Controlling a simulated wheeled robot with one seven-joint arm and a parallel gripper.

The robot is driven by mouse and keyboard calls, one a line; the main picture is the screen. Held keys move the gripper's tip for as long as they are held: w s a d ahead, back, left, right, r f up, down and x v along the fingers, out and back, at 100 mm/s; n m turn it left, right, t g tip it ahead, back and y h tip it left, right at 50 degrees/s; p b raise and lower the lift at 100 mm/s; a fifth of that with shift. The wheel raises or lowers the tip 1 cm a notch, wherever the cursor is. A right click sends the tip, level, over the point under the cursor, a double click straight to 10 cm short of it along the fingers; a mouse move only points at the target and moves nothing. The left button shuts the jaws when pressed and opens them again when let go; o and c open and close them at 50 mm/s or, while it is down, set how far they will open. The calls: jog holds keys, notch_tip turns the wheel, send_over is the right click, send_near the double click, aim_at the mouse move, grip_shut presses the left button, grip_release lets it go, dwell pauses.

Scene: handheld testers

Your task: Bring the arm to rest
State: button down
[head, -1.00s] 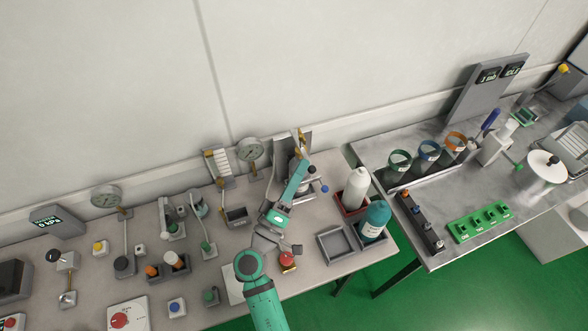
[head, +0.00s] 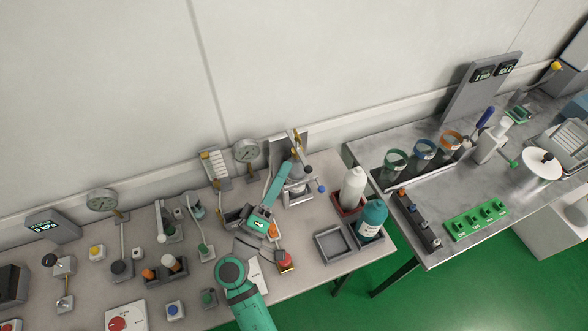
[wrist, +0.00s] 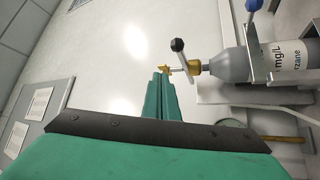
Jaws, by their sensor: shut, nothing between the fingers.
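My teal gripper (head: 286,166) is at the end of my arm, over the back of the left bench. In the wrist view its two fingers (wrist: 160,80) are together, with nothing between them. In the head view it is in front of a grey stand with a gas cylinder (head: 298,186) and partly hides it. The wrist view shows this cylinder (wrist: 258,63) sideways, with a yellow valve (wrist: 194,67) just beyond the fingertips. I cannot tell whether they touch.
A pressure gauge (head: 246,151) stands left of the gripper. A red bin (head: 347,205) with a white bottle and an empty grey tray (head: 331,244) are to the right. Several small testers and buttons crowd the bench's left half. The wall behind is bare.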

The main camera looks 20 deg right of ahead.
jog(key=a+f, duration=0.4)
jog(key=a, duration=0.1)
jog(key=shift+f, duration=0.3)
jog(key=shift+a, duration=0.1)
